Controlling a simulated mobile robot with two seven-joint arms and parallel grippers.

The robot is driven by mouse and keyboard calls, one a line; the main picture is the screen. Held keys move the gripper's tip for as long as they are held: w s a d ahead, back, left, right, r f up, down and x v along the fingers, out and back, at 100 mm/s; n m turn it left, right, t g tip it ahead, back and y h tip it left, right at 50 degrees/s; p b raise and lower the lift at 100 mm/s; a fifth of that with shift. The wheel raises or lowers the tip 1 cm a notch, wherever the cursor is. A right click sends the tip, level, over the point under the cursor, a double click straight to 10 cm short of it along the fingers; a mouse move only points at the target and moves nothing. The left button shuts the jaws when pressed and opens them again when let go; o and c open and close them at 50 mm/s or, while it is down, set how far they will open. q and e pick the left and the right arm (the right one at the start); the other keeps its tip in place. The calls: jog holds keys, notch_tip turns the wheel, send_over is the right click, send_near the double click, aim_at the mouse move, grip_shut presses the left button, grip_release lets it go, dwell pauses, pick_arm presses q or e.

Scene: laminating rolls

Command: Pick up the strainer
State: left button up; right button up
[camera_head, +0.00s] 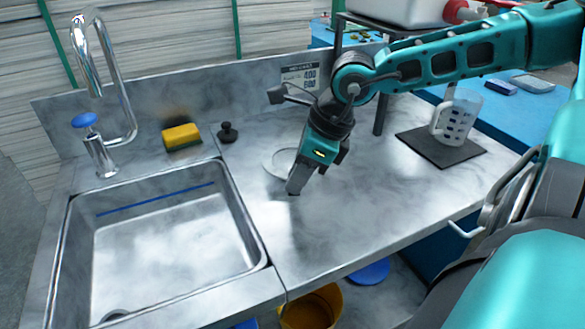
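A pale round item (274,160) lies flat on the steel counter, partly hidden behind my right gripper. It may be the strainer, but I cannot tell for sure. A small black knobbed piece (228,133) stands on the counter behind the sink's right corner; it could also be a drain strainer or plug. My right gripper (296,188) points down at the front right of the pale round item, seemingly low over the counter. Whether its fingers are apart is unclear, and I see nothing held in it. My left gripper is out of view.
The steel sink (262,240) with its tall tap (130,115) takes the left side. A yellow sponge (182,136) lies behind it. A measuring jug (457,118) stands on a dark mat (420,146) at right. The counter's front middle is clear.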

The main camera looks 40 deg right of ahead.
jog(key=c, duration=0.3)
grip_shut()
jog(key=shift+r, duration=0.15)
